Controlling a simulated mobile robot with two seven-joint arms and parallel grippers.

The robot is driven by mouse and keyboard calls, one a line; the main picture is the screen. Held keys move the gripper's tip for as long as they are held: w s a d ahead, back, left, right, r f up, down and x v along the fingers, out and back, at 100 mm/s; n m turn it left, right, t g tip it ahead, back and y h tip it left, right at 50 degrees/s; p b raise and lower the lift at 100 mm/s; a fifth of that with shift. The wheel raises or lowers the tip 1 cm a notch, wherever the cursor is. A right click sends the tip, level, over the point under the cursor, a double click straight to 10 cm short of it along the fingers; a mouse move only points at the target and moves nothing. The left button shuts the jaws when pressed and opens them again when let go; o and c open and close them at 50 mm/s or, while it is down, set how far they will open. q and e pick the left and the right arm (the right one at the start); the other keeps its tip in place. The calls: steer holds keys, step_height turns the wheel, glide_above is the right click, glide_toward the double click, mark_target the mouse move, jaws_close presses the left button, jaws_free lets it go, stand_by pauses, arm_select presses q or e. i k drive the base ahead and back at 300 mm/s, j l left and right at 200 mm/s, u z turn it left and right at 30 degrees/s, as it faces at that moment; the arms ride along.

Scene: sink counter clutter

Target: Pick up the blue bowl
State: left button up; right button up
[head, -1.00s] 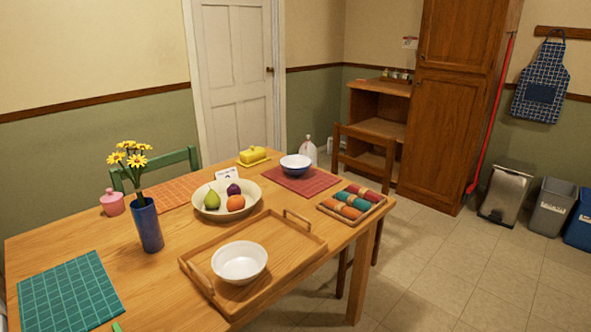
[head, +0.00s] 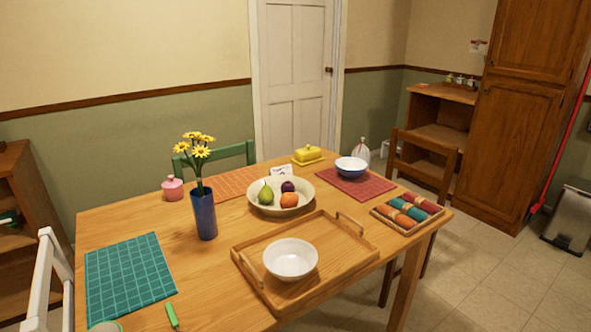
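The blue bowl (head: 352,167), blue outside and white inside, stands upright on the red placemat (head: 376,186) at the far right part of the wooden table. Its inside looks empty. A white bowl (head: 291,259) stands on the wooden tray nearer to me. Neither of my grippers shows in the head view.
The wooden tray (head: 247,272), a fruit bowl (head: 254,205), a blue vase with yellow flowers (head: 204,215) and a box of rolled napkins (head: 410,213) stand on the table. A yellow butter dish (head: 308,155) is behind. A wooden chair (head: 425,160) stands at the right.

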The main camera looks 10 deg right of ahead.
mark_target(351, 168)
steer(key=i+l+u, duration=0.1)
steer(key=l+u, duration=0.6)
steer(key=u, duration=0.25)
steer(key=l+u, duration=0.45)
steer(key=l, duration=0.45)
steer(key=k+l, duration=0.1)
steer(key=l, duration=0.3)
steer(key=l+u, duration=0.1)
steer(key=l, duration=0.25)
steer(key=k+l, duration=0.15)
steer(key=l, duration=0.25)
steer(key=k+l+u, duration=0.1)
steer(key=l, duration=0.25)
steer(key=k+l+u, duration=0.1)
steer(key=l, duration=0.3)
